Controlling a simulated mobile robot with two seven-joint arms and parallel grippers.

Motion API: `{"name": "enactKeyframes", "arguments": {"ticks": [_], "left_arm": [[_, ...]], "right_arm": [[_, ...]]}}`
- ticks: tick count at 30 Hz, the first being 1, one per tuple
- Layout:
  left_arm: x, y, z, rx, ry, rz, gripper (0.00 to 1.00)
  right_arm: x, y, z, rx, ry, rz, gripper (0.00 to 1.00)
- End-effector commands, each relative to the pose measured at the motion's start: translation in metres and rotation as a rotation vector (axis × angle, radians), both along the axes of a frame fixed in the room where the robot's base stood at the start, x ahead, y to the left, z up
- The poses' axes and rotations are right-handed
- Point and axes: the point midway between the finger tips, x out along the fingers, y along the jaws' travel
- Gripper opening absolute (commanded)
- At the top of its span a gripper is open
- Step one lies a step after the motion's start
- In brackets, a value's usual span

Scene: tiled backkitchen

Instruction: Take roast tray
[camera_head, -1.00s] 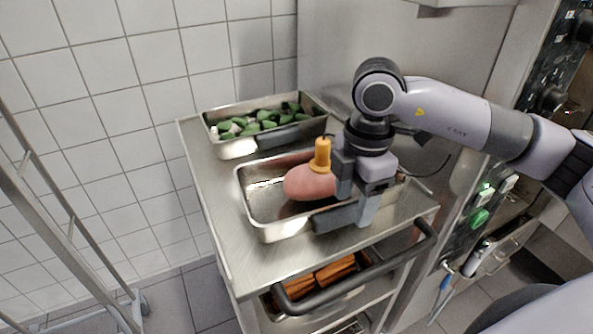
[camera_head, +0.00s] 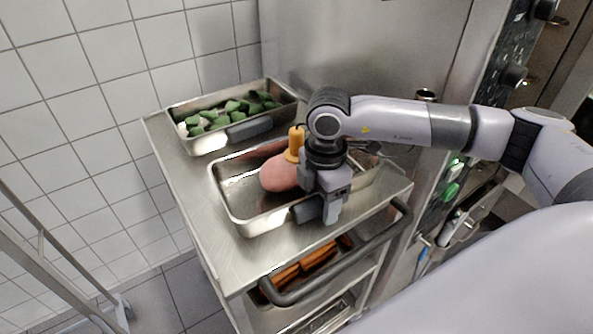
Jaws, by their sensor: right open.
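The roast tray (camera_head: 240,217) is a shallow metal pan on the trolley's top shelf. A dark grip (camera_head: 309,209) sits on the tray's near side. My right gripper (camera_head: 333,212) points down at the tray's near side, beside the dark grip. It is open, and its fingers partly hide the grip and the roast's right part. I cannot tell whether they touch the tray. My left gripper is not in view.
A second metal tray (camera_head: 204,146) with green vegetables stands behind on the same shelf. The trolley (camera_head: 193,210) has a dark push handle (camera_head: 345,258) in front and a lower tray of orange food (camera_head: 314,260). A tiled wall and steel cabinet (camera_head: 355,50) border it.

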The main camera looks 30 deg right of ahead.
Motion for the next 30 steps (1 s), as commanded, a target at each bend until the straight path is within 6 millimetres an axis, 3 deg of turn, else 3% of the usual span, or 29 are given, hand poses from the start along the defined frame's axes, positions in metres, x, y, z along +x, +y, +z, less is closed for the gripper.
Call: {"name": "enactKeyframes", "arguments": {"ticks": [3, 7, 9, 22, 30], "left_arm": [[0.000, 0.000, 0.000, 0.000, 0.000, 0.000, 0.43], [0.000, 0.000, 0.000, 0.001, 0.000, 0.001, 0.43], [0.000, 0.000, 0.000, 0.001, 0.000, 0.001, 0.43], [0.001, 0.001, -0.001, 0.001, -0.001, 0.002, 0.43], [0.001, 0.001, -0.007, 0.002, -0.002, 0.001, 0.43]], "right_arm": [[0.000, 0.000, 0.000, 0.000, 0.000, 0.000, 0.59], [0.000, 0.000, 0.000, 0.000, 0.000, 0.001, 0.16], [0.000, 0.000, 0.000, 0.000, 0.000, 0.001, 0.00], [0.002, 0.001, 0.009, 0.003, -0.008, 0.001, 0.00], [0.002, 0.001, 0.054, 0.004, -0.012, 0.002, 0.00]]}}
